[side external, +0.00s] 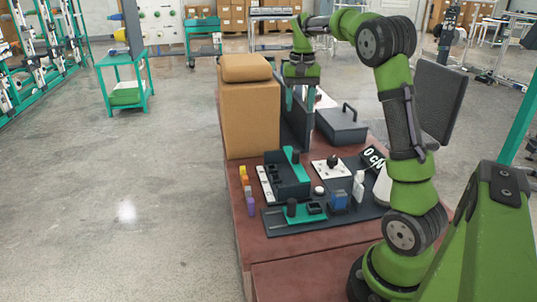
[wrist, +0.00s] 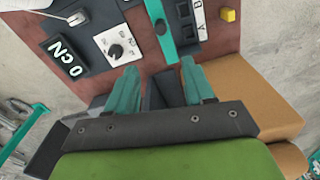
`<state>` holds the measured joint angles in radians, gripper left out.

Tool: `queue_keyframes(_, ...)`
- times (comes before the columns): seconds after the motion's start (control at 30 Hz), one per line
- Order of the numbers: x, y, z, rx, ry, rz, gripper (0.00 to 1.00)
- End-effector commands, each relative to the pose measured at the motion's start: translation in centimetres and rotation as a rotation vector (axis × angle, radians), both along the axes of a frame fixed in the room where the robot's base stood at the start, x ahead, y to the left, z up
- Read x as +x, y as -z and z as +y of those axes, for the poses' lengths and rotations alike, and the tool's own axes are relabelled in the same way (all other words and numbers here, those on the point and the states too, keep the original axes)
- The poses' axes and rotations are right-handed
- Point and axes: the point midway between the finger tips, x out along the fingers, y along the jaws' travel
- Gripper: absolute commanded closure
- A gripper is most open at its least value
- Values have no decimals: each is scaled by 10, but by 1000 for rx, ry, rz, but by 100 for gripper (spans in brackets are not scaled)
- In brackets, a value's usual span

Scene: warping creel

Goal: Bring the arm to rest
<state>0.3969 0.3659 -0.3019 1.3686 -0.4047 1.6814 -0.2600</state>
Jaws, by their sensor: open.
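My gripper (side external: 298,98) hangs fingers-down above the back part of the red-brown table (side external: 245,236), beside a tan box. In the wrist view its two green fingers (wrist: 159,67) are apart, with no object held between them. A dark upright panel (side external: 297,128) stands just below and beside the fingers in the side view. The fingers partly cover what lies behind them, and I cannot tell their exact distance to the panel.
A tall tan box (side external: 252,118) stands left of my gripper, and a dark case with a handle (side external: 342,127) right. In front are a dark-and-green fixture (side external: 287,179), a white knob plate (side external: 331,169) and a black display (side external: 374,159). The floor left is open.

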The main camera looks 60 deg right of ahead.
Motion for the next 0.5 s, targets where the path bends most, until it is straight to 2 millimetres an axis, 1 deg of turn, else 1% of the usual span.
queue_keyframes(0.07,-1,13,1,0,-1,-2,47)
queue_keyframes(0.1,-3,18,7,1,-8,-14,47)
queue_keyframes(0.17,-6,20,21,3,-31,-47,47)
queue_keyframes(0.27,-11,16,62,7,-92,-131,47)
queue_keyframes(0.3,-15,14,80,8,-122,-167,47)
queue_keyframes(0.37,-21,11,108,10,-166,-223,47)
queue_keyframes(0.4,-27,9,127,12,-196,-259,47)
queue_keyframes(0.47,-37,7,156,12,-245,-316,47)
queue_keyframes(0.5,-46,7,175,12,-277,-353,47)
